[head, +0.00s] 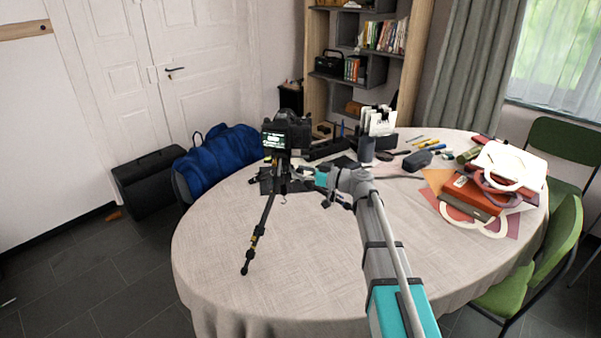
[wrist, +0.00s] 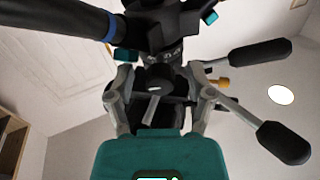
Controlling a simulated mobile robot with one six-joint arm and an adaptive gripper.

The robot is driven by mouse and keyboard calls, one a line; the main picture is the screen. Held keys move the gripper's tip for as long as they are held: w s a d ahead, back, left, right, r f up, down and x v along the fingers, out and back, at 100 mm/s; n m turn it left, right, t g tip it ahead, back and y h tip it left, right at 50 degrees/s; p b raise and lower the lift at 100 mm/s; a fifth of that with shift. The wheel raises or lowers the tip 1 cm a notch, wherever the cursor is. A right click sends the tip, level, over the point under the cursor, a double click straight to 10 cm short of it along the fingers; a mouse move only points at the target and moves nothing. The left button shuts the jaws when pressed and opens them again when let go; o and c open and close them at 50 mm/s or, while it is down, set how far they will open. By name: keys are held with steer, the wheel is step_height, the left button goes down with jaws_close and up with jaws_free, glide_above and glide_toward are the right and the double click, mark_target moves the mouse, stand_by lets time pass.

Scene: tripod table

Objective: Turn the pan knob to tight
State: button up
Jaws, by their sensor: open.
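A black camera (head: 286,133) with a lit screen sits on a black tripod (head: 262,225) on the round table (head: 230,290). My gripper (head: 304,173) is at the right side of the tripod's head, just below the camera. In the wrist view my gripper (wrist: 158,73) is open, one finger on each side of a small dark rounded part (wrist: 160,86) that looks like the pan knob. I cannot tell whether either finger touches it. A short grey bar (wrist: 150,109) shows between the fingers. In the head view the knob is too small to make out.
Two black-gripped handles (wrist: 264,53) (wrist: 283,143) stick out at the right in the wrist view; a thick black tube (wrist: 60,18) is at upper left. The front is clear.

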steer(key=v, duration=1.2)
steer(key=shift+d, duration=0.1)
stand_by(0.4)
steer(key=n, duration=0.1)
steer(key=d+n, duration=0.1)
steer(key=n, duration=0.1)
steer(key=shift+s+d+r+n, duration=0.15)
steer(key=shift+s+d+n, duration=0.15)
steer(key=shift+n, duration=0.1)
steer(key=shift+a, duration=0.15)
steer(key=shift+x, duration=6.85)
steer(key=shift+c, duration=0.2)
